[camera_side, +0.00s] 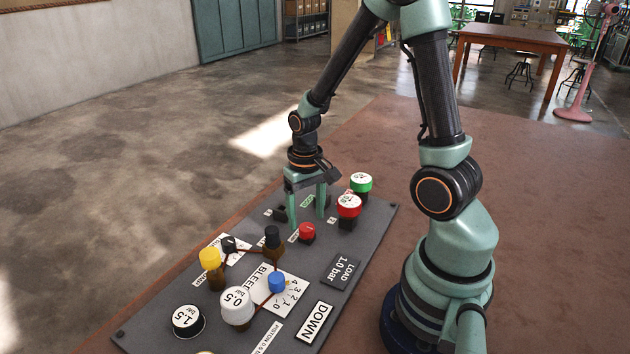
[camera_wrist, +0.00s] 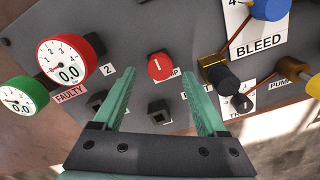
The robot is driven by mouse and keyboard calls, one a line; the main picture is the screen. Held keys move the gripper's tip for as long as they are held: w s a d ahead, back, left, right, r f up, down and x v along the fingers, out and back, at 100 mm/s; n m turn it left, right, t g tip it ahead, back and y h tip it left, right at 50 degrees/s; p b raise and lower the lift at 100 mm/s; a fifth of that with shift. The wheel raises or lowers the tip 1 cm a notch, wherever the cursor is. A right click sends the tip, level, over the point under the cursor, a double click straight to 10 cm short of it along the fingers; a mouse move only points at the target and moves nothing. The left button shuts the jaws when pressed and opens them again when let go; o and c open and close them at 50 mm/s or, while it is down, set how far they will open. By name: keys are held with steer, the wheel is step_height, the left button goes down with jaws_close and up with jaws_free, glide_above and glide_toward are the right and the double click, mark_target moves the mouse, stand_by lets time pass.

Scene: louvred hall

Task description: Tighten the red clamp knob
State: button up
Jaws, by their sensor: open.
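The red clamp knob (camera_side: 307,231) sits on the grey panel (camera_side: 364,232) in the side view, small and round on a dark base. In the wrist view the red knob (camera_wrist: 161,66) shows from above with a white line on its top, and part of a label ending in "MP" shows beside it. My gripper (camera_side: 306,222) is open, its two green fingers pointing down at the panel near the knob. In the wrist view my gripper (camera_wrist: 157,98) has its fingers on either side of the knob in the picture, empty. I cannot tell the fingertips' exact height above the panel.
A red-rimmed gauge (camera_side: 349,206) labelled FAULTY and a green-rimmed gauge (camera_side: 361,183) stand beyond the knob. A black-capped valve (camera_wrist: 222,77) stands close to one finger. A blue knob (camera_side: 277,282), yellow knob (camera_side: 210,258) and white gauge (camera_side: 237,305) stand nearer the side camera.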

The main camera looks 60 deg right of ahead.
mark_target(306, 227)
step_height(306, 227, up, 10)
steer(key=shift+f, duration=0.25)
stand_by(0.3)
steer(key=s+a+r+n+t, duration=0.2)
steer(key=a+r+n+t, duration=0.3)
steer(key=a+r, duration=0.4)
steer(key=shift+a+r, duration=0.15)
steer(key=shift+r, duration=0.05)
stand_by(0.7)
